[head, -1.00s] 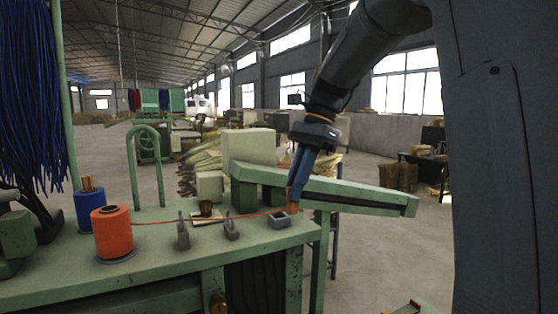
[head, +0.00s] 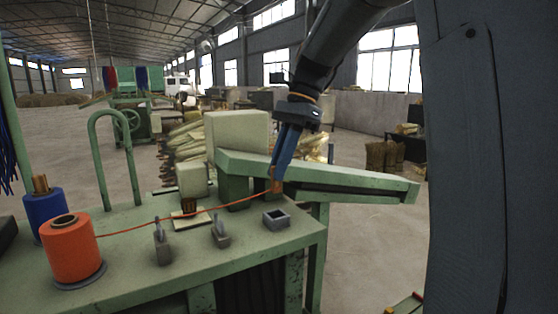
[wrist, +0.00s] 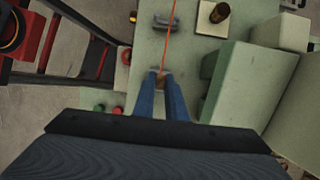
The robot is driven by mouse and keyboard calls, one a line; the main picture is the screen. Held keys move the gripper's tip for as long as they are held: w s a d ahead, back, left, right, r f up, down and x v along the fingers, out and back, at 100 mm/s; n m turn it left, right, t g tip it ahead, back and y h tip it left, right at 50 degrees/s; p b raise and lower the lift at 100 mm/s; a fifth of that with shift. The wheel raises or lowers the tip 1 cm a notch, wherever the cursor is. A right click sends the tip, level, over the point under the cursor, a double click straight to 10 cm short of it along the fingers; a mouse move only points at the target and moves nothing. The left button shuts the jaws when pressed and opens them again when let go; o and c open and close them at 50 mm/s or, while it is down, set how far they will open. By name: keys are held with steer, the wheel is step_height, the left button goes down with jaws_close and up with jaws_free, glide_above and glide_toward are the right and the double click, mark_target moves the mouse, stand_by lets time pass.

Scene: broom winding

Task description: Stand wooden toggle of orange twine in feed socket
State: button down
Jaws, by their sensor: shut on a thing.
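My gripper (head: 277,184) is shut on the wooden toggle (head: 276,187), a small brown piece at the fingertips; in the wrist view the toggle (wrist: 161,78) shows between the blue fingers. The orange twine (head: 130,229) runs taut from the orange spool (head: 72,252) at the left to the toggle. The feed socket (head: 276,219), a grey square block with a dark opening, stands near the table's right end. In the head view the toggle appears above and behind it, apart from it. I cannot make out the socket in the wrist view.
Two grey guides (head: 162,244) (head: 221,233) stand left of the socket; I cannot tell whether the twine touches them. A blue spool (head: 43,212) stands behind the orange one. A green sloping beam (head: 330,178) lies behind the socket. The green tabletop (head: 200,262) is clear in front.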

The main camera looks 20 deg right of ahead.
mark_target(281, 189)
steer(key=shift+f, duration=3.7)
steer(key=c, duration=1.7)
jaws_free()
steer(key=b+v, duration=0.3)
steer(key=v, duration=0.4)
steer(key=shift+d+r, duration=0.15)
steer(key=shift+r, duration=0.2)
